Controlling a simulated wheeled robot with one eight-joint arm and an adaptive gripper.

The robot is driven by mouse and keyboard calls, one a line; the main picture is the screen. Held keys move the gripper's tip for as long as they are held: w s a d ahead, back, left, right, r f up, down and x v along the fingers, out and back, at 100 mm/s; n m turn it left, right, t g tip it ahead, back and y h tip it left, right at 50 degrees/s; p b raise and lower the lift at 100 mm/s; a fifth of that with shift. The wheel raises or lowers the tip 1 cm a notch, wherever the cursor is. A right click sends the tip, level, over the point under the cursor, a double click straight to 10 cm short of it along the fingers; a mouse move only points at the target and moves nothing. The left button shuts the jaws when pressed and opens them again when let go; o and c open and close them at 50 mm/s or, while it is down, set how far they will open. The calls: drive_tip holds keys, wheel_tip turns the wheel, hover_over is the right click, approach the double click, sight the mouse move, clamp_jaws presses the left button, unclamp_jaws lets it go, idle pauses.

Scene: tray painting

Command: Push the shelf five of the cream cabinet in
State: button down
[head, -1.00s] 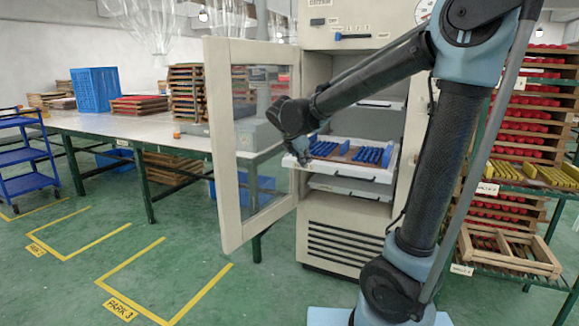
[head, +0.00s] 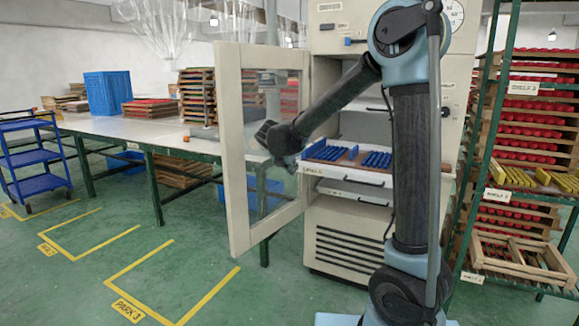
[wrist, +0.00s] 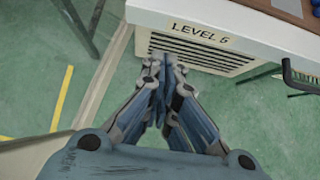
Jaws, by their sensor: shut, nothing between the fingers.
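The cream cabinet (head: 350,214) stands with its door open to the left. Shelf five (head: 345,172) sticks out of its front and carries rows of blue pieces. In the wrist view shelf five (wrist: 245,33) shows its white front with a "LEVEL 5" label, and a dark handle (wrist: 300,78) lies to the right. My gripper (head: 290,166) is at the shelf's front left corner, between shelf and door. In the wrist view my gripper (wrist: 165,65) is shut and empty, its tips just below the label in the picture. I cannot tell whether they touch the shelf.
The open glazed door (head: 236,150) stands close on the left of my gripper. Another shelf (head: 355,192) lies just below shelf five. A long table (head: 140,130) is behind the door, a blue cart (head: 35,160) far left, and a green rack (head: 490,195) to the right.

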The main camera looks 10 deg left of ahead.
drive_tip(key=w, duration=0.1)
drive_tip(key=w+d+f, duration=0.1)
drive_tip(key=w, duration=0.1)
drive_tip(key=w+d, duration=0.1)
drive_tip(key=w, duration=0.1)
drive_tip(key=shift+f, duration=0.15)
drive_tip(key=shift+a, duration=0.1)
